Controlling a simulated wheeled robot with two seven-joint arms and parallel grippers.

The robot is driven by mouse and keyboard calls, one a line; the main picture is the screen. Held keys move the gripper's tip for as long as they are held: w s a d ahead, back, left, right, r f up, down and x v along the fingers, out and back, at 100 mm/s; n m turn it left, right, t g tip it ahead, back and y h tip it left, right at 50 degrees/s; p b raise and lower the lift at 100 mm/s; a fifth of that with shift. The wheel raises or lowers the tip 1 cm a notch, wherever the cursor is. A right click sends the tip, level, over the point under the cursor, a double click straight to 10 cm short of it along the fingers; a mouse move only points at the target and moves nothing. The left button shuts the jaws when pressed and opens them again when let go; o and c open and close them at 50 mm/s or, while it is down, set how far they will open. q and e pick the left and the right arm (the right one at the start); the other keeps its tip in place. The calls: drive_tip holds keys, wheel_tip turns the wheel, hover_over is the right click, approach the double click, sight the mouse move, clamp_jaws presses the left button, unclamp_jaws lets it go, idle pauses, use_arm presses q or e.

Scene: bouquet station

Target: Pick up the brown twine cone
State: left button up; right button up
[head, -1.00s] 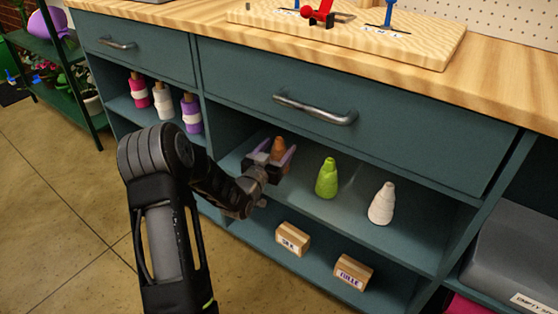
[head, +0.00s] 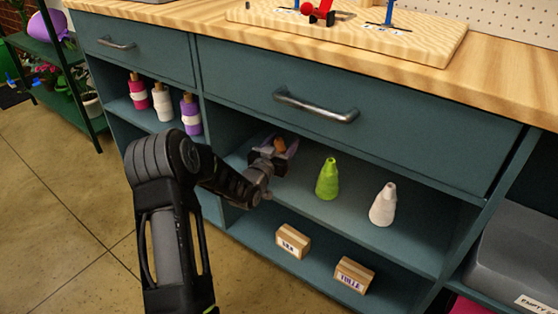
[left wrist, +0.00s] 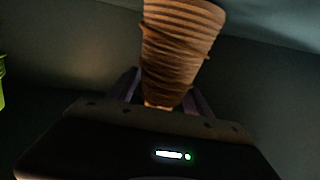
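The brown twine cone (head: 280,144) stands at the back left of the middle shelf in the head view, mostly hidden behind my left gripper (head: 277,150). In the left wrist view the cone (left wrist: 180,45) shows large, with wound twine, its wide end up in the picture and its narrow end near the palm. The two purple-grey fingers (left wrist: 165,92) are on either side of the narrow part, partly hidden by the cone. I cannot tell whether they press on it. My right gripper is not in view.
A green cone (head: 327,179) and a white cone (head: 383,205) stand to the right on the same shelf. Two small labelled boxes (head: 293,241) sit on the shelf below. A drawer with a handle (head: 315,106) is above. Several spools (head: 162,102) stand in the left compartment.

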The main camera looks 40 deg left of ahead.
use_arm(q)
clamp_jaws()
idle(0.4)
drive_tip(key=shift+r, duration=0.1)
drive_tip(key=shift+s+d+r+p, duration=0.15)
drive_tip(key=shift+r+p, duration=0.5)
drive_tip(key=shift+r, duration=0.1)
wheel_tip(320, 180, up, 6)
drive_tip(key=p, duration=0.3)
drive_tip(key=s+d+p, duration=0.3)
drive_tip(key=s+d, duration=0.9)
drive_tip(key=s, duration=0.3)
drive_tip(key=shift+d+f+p, duration=0.35)
